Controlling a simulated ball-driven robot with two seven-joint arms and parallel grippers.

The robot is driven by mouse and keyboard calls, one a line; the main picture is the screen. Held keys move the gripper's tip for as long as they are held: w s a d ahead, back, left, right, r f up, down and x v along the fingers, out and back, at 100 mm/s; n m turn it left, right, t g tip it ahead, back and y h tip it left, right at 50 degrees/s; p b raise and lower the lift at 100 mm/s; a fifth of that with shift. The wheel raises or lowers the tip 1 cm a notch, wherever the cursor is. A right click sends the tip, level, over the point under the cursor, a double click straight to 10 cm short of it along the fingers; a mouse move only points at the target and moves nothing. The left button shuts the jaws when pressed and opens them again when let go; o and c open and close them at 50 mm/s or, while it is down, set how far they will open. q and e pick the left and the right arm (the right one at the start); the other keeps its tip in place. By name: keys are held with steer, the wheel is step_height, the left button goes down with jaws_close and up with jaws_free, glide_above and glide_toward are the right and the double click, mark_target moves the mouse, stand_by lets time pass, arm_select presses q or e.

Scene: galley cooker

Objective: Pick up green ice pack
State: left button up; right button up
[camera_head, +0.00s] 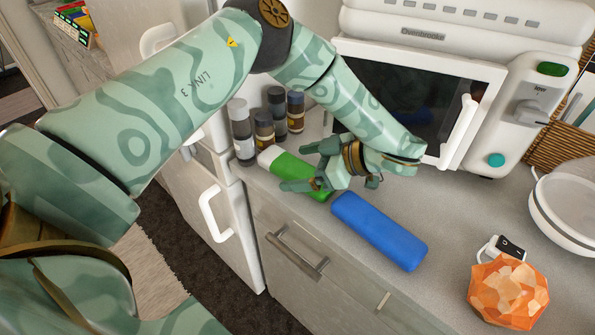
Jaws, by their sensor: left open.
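The green ice pack (285,168) lies on the grey counter near its front edge, with a pale end at its left. My left gripper (297,167) is open over the middle of the green pack, one finger towards the far side and one towards the near side. The gripper hides part of the pack's right half. I cannot tell whether the fingers touch it. My right gripper is not in view.
A blue pack (380,230) lies just right of the green one. A white oven (425,90) backs the counter. An orange faceted object (508,291) and white bowl (567,208) are at the right.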

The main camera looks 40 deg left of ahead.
arm_select(q)
steer(key=c, duration=1.4)
